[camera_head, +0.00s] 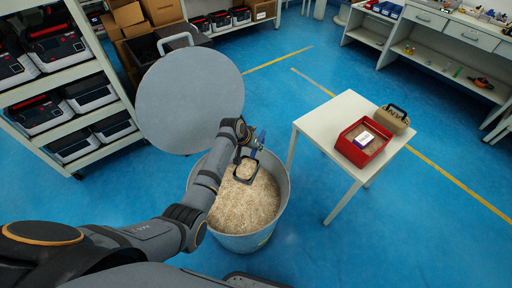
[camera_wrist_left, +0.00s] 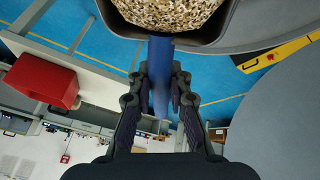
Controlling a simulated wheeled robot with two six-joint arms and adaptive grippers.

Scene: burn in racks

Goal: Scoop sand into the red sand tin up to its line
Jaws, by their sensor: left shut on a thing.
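A grey bin (camera_head: 278,217) full of pale sand (camera_head: 243,208) stands open on the floor. My left gripper (camera_head: 250,140) is over the bin and shut on the blue handle of a dark scoop (camera_head: 241,181). The scoop holds sand and shows at the top of the left wrist view (camera_wrist_left: 222,28), its handle running between the fingers. The red sand tin (camera_head: 346,147) sits on the white table to the right; a red container shows at the left of the wrist view (camera_wrist_left: 42,78). Its inside looks brownish; I cannot make out a line. My right gripper is not in view.
The white table (camera_head: 318,122) also bears a tan sandbag (camera_head: 393,119) behind the tin. A round grey lid (camera_head: 190,103) with a handle is at the bin's far left. Shelves with devices (camera_head: 62,105) stand left. Blue floor is clear between bin and table.

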